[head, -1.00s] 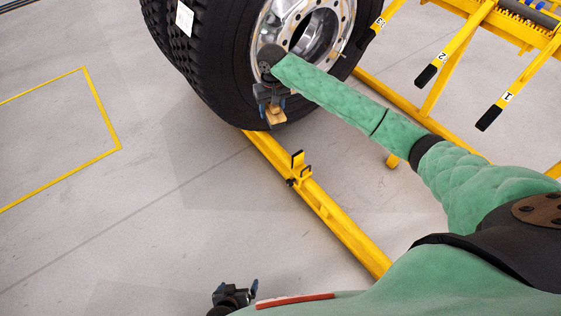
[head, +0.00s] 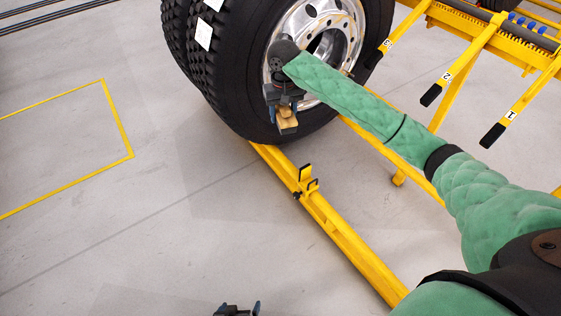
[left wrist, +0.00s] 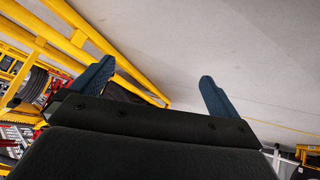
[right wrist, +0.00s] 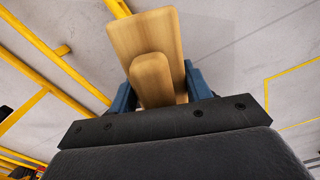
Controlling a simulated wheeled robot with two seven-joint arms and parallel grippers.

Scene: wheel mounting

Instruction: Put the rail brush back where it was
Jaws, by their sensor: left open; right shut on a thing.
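The rail brush (head: 287,121) has a light wooden body. My right gripper (head: 284,108) is shut on it in the head view, in front of the lower part of the tyre. In the right wrist view the brush's wooden body (right wrist: 146,36) sticks out between the blue fingers; its bristles are not visible. A small yellow bracket (head: 307,181) stands on the yellow floor rail (head: 345,238), below and slightly right of the brush, apart from it. My left gripper (head: 238,309) is at the bottom edge of the head view; in the left wrist view its fingers (left wrist: 154,88) are apart and empty.
A large twin-tyre wheel (head: 240,75) with a shiny rim (head: 325,20) stands behind my right gripper. A yellow frame with black-tipped, numbered levers (head: 462,72) is at the upper right. The grey floor (head: 180,220) left of the rail is clear.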

